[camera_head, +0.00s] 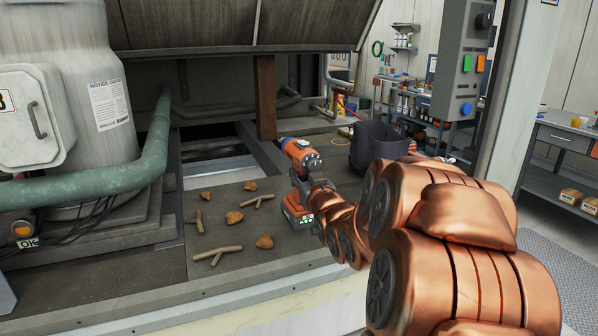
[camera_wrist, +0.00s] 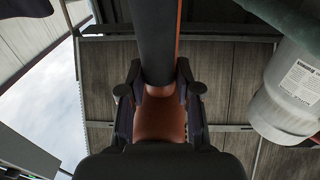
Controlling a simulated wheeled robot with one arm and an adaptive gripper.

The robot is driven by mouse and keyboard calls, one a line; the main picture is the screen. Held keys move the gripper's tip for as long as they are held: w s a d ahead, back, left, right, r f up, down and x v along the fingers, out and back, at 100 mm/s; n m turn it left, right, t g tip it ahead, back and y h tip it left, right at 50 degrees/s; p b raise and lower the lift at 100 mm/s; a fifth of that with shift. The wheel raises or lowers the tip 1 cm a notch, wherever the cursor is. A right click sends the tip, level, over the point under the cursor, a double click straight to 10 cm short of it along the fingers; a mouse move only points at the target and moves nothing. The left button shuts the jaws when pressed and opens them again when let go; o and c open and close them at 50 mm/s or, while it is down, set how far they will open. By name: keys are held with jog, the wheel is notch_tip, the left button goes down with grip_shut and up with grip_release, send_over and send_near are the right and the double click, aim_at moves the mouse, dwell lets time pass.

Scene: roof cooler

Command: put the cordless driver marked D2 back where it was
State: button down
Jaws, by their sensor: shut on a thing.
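An orange and dark grey cordless driver (camera_head: 300,154) is upright over the dark deck, its battery (camera_head: 298,213) at the bottom with small green lights. My gripper (camera_head: 310,187) is shut on its grip, mostly hidden behind my copper arm. I cannot tell whether the battery touches the deck. In the wrist view the driver's orange and dark body (camera_wrist: 158,118) lies between both fingers of my gripper (camera_wrist: 157,90). No D2 mark is readable.
Brown lumps (camera_head: 234,217) and sticks (camera_head: 217,256) lie on the deck left of the driver. A rectangular opening (camera_head: 210,172) is behind them. A dark bin (camera_head: 377,148) stands to the right. A green pipe (camera_head: 100,180) and a brown post (camera_head: 265,98) bound the space.

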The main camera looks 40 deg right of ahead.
jog(key=shift+w+d+r+p, duration=0.25)
jog(key=shift+w+d+p, duration=0.05)
jog(key=shift+d+p, duration=0.4)
jog(key=w+d+f+p, duration=0.2)
jog(key=w+d+f, duration=0.2)
jog(key=d, duration=0.6)
jog(key=shift+w+f, duration=0.15)
jog(key=shift+f, duration=0.4)
jog(key=c, duration=0.8)
grip_release()
jog(key=shift+f, duration=0.15)
jog(key=b+v, duration=0.4)
jog(key=v, duration=0.8)
jog(key=shift+b, duration=0.4)
